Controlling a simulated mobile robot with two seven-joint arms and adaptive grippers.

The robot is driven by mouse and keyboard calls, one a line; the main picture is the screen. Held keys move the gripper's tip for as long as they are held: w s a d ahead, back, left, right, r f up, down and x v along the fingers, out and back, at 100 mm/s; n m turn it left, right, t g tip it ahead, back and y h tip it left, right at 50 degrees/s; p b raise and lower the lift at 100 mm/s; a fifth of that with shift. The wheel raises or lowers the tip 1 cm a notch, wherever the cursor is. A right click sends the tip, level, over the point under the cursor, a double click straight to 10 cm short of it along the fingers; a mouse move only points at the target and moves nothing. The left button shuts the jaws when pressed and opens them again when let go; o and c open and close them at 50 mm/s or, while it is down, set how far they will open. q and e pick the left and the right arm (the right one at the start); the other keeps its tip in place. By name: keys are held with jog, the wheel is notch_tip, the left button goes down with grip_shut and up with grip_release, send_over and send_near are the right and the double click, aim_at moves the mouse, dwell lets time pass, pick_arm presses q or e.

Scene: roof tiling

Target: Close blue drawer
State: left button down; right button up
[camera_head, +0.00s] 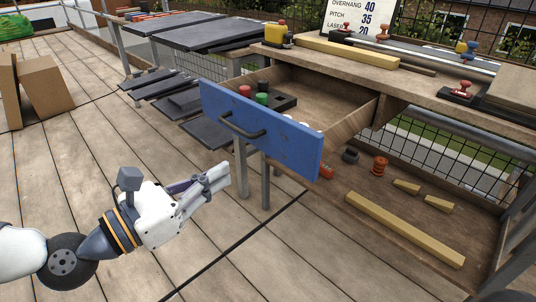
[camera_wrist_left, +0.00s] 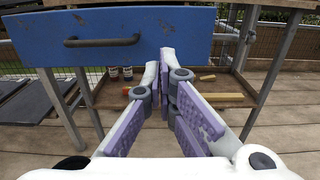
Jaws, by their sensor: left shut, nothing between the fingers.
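The blue drawer (camera_head: 262,131) is pulled out from under the wooden workbench, and its inside shows from above. A dark bar handle (camera_head: 242,128) is on its blue front. Red, green and black items stand inside the drawer near the front. My left gripper (camera_head: 222,176) is shut and empty, in front of and a little below the drawer front, apart from it. In the left wrist view the blue front (camera_wrist_left: 180,30) spans the top, with the handle (camera_wrist_left: 102,41) left of my fingertips (camera_wrist_left: 165,58). My right gripper is not in view.
The workbench top (camera_head: 440,92) holds a yellow item, a long wood strip and red-handled tools. A lower shelf (camera_head: 395,235) holds wood strips and an orange spool. Dark tiles (camera_head: 190,30) are stacked at the back left. A cardboard box (camera_head: 40,85) stands at the left. The plank floor before the drawer is clear.

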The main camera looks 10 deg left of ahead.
aim_at(279, 141)
pick_arm(q)
jog(key=x, duration=1.2)
jog(key=shift+d, duration=0.1)
